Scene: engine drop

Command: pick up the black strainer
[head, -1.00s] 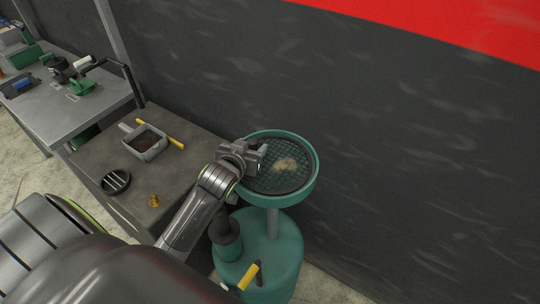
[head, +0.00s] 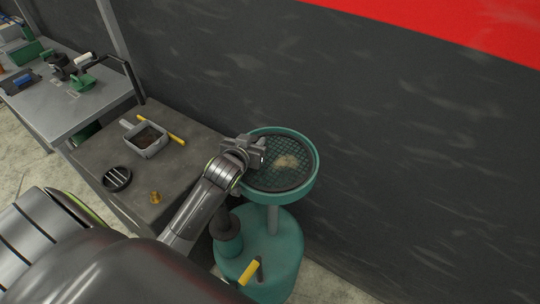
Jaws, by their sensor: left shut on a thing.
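The black strainer (head: 283,177), a round mesh disc with a dark rim, lies in the green drain basin (head: 313,184) on its stand. A pale tan patch shows on or under the mesh. My left gripper (head: 261,153) is at the strainer's upper left edge, inside the basin's rim. It is shut on the strainer's edge; the fingertips are small and partly hidden by the gripper body. The strainer looks about level and still within the basin. My right gripper is not in view.
A dark workbench (head: 95,165) stands left of the basin. It holds a grey open container (head: 149,151), a yellow stick (head: 161,129), a black slotted disc (head: 117,178) and a brass fitting (head: 155,197). A dark wall (head: 420,170) rises close behind the basin.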

